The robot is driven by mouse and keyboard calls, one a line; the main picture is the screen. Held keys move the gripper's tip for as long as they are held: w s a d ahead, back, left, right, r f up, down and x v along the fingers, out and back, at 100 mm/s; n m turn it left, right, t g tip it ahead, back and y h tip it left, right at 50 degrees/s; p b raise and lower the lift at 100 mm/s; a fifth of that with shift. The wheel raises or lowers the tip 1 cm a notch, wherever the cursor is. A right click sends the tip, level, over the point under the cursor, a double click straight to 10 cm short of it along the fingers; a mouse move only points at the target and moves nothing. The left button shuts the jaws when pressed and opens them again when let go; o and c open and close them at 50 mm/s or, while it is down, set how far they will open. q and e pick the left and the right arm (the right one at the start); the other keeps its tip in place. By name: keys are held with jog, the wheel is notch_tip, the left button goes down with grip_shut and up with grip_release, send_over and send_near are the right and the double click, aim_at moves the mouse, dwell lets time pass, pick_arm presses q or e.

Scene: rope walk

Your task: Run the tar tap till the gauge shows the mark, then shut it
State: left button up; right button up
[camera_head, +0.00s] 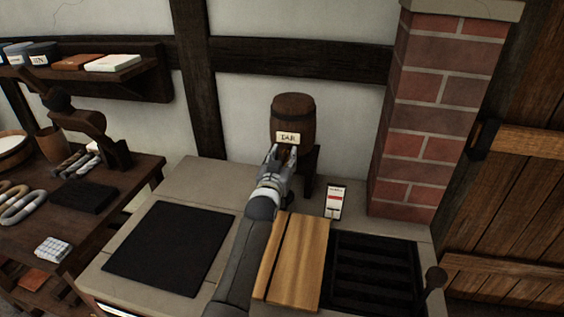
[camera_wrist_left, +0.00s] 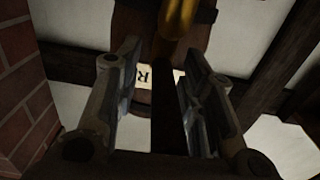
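The tar barrel (camera_head: 293,112) is brown and stands on a dark wooden stand (camera_head: 309,174) against the wall. Its white TAR label (camera_head: 288,138) faces me. My left gripper (camera_head: 283,154) is at the front of the barrel, just below the label, and hides most of the tap. In the left wrist view the gripper's fingers (camera_wrist_left: 160,95) are apart, with a dark upright piece seen between them. The brass tap (camera_wrist_left: 178,25) shows above the fingers; I cannot tell whether they touch it. The gauge (camera_head: 334,199), a white card with red marking, is right of the stand; its reading is too small to tell.
A wooden board (camera_head: 298,262) and a black grate (camera_head: 372,275) lie on the stone counter (camera_head: 205,180), with a black plate (camera_head: 170,248) at left. A brick pillar (camera_head: 428,115) rises close at right. A bench (camera_head: 125,185) with rope pieces is at far left.

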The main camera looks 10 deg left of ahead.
pick_arm(q)
jog(key=s, duration=1.2)
jog(key=shift+d, duration=0.1)
dwell(6.7)
